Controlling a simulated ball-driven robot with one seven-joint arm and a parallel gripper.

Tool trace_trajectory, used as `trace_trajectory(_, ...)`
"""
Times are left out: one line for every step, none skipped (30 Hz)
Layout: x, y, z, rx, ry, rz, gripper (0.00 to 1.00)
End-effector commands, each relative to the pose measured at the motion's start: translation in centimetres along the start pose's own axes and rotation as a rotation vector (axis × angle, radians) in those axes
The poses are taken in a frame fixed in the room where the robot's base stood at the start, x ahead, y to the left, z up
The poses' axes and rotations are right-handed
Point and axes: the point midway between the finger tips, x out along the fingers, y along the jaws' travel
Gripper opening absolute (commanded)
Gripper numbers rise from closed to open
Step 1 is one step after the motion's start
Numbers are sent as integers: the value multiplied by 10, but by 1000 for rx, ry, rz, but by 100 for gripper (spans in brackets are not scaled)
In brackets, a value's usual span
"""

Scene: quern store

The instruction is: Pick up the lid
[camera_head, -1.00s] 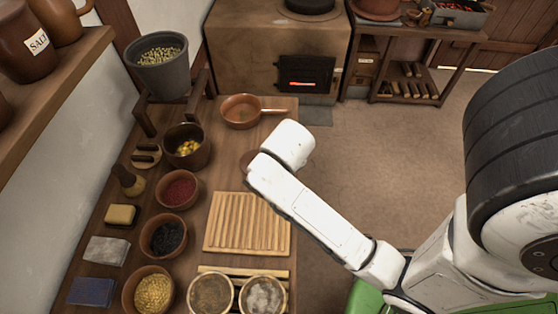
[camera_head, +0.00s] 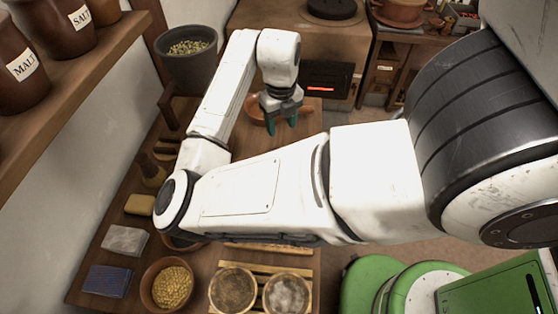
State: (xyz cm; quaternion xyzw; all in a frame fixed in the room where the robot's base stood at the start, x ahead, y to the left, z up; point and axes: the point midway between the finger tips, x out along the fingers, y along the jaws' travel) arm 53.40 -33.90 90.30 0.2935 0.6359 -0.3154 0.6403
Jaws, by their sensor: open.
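I cannot make out a lid for certain in the head view now. A small part of a round reddish-brown thing showed beside my arm on the bench a second ago; my arm now covers that area. My gripper (camera_head: 282,120) points down with its dark green fingers apart and nothing seen between them. It is over the far part of the bench, in front of the copper-coloured pan (camera_head: 256,108), which it partly hides. I cannot tell its height above the bench.
A grey bucket of grain (camera_head: 187,60) stands at the bench's far left. A bowl of yellow grain (camera_head: 168,285), two round containers (camera_head: 233,288), a blue block (camera_head: 107,281) and a grey block (camera_head: 126,240) are at the near end. A stove (camera_head: 285,45) stands beyond.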

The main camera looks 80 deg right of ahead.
Motion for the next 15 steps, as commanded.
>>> trace_trajectory(3,4,-2,32,11,16,54)
trace_trajectory(4,5,-2,46,16,21,54)
trace_trajectory(6,6,-3,59,21,25,54)
trace_trajectory(8,6,-4,64,23,27,54)
trace_trajectory(11,6,-4,66,24,27,54)
trace_trajectory(15,6,-4,67,25,26,54)
trace_trajectory(18,6,-5,66,25,24,54)
trace_trajectory(23,6,-5,65,25,24,54)
trace_trajectory(29,7,-5,64,25,25,54)
trace_trajectory(33,7,-5,64,25,25,54)
trace_trajectory(38,7,-5,63,24,24,54)
trace_trajectory(44,7,-5,63,25,24,54)
trace_trajectory(49,7,-5,63,25,24,54)
trace_trajectory(52,7,-5,63,24,24,54)
trace_trajectory(56,7,-5,63,22,24,54)
